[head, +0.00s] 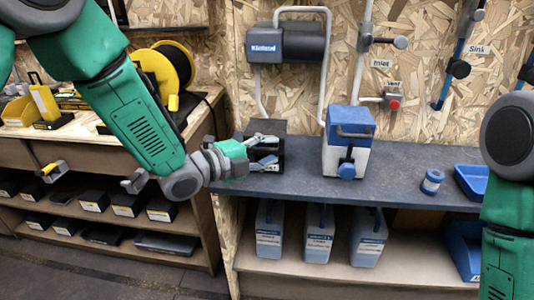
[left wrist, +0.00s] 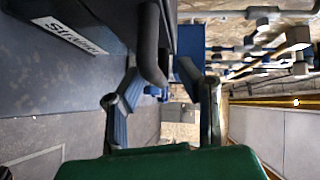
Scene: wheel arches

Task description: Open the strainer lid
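The strainer is a dark box (head: 280,160) on the blue-grey bench top, mostly hidden behind my left gripper (head: 263,151) in the head view. In the left wrist view its dark body (left wrist: 95,12) fills the upper left, with a white label starting "Str". A black bar handle (left wrist: 150,45) sticks out from it. My left gripper (left wrist: 168,88) is open, its two fingers apart. The handle's lower end shows between the fingers in the picture; I cannot tell whether they touch it. The lid's edge is not clear. My right gripper is outside the view.
A blue-and-white box (head: 346,155) with a handle and blue knob stands right of the strainer. A small blue container (head: 432,181) and a blue tray (head: 471,180) are farther right. Pipes and a red-knobbed valve (head: 393,102) are on the wall. Jugs (head: 319,234) stand below.

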